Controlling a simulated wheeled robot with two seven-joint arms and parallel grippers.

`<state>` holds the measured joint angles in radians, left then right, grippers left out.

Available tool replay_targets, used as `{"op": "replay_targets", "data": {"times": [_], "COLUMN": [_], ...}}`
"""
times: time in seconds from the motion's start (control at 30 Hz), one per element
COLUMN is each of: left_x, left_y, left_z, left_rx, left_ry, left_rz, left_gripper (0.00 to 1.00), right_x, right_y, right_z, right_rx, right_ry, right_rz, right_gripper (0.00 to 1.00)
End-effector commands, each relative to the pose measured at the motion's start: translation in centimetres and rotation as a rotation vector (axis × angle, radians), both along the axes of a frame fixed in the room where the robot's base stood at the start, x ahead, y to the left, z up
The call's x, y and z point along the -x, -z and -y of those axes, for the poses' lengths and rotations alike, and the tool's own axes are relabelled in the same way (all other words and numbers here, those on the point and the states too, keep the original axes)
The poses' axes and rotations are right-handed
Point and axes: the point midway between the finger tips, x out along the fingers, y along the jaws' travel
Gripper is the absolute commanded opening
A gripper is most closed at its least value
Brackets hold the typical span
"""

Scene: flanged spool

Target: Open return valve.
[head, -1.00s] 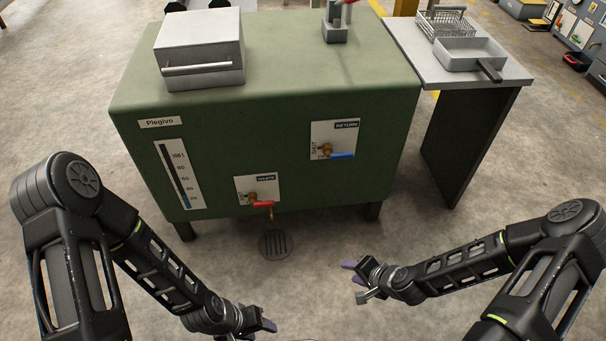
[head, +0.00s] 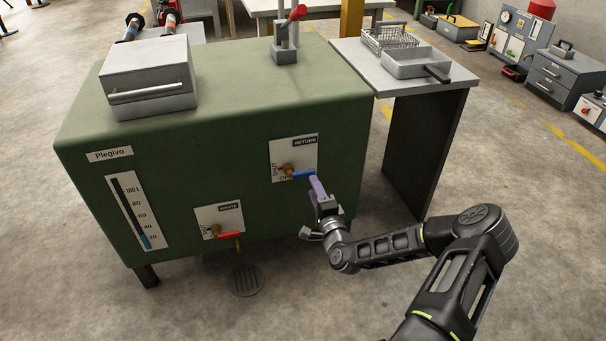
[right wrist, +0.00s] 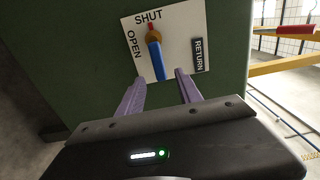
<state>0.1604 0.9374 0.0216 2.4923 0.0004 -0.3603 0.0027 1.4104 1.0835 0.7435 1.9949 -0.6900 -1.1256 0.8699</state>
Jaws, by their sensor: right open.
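The return valve has a blue lever (head: 303,174) on a white plate (head: 279,166) labelled RETURN, on the front of the green tank (head: 230,110). In the head view the lever points right. In the right wrist view, the blue lever (right wrist: 155,62) extends down from its brass hub (right wrist: 153,37), with a small red tip opposite towards SHUT; OPEN is printed at left. My right gripper (head: 316,185) is open at the lever; its purple fingertips (right wrist: 158,76) lie either side of the lever's end. Contact cannot be told. My left gripper is not in view.
A WASTE valve with a red lever (head: 229,235) sits lower left on the tank front. A floor drain (head: 246,280) lies below. A side table (head: 440,78) with a basket and tray stands to the right. A grey box (head: 150,75) sits on the tank.

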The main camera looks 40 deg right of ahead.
Motion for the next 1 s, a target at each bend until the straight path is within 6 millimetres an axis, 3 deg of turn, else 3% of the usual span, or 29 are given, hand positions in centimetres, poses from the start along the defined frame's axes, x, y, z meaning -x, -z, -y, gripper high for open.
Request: {"op": "replay_targets", "data": {"times": [0.27, 0.73, 1.0], "left_x": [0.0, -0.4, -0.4], "left_y": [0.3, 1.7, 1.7], "left_z": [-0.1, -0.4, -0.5], "left_rx": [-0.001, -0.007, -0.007], "left_ry": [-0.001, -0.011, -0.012], "left_rz": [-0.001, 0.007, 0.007], "left_gripper": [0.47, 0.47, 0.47], "right_x": [-0.8, -6.8, -7.4], "right_y": [0.1, 0.2, 0.1], "right_z": [0.2, 2.3, 2.5], "right_rx": [0.001, 0.0, 0.0], "right_ry": [-0.001, -0.002, -0.001], "right_rz": [-0.001, -0.002, -0.003], "right_gripper": [0.42, 0.42, 0.42]}}
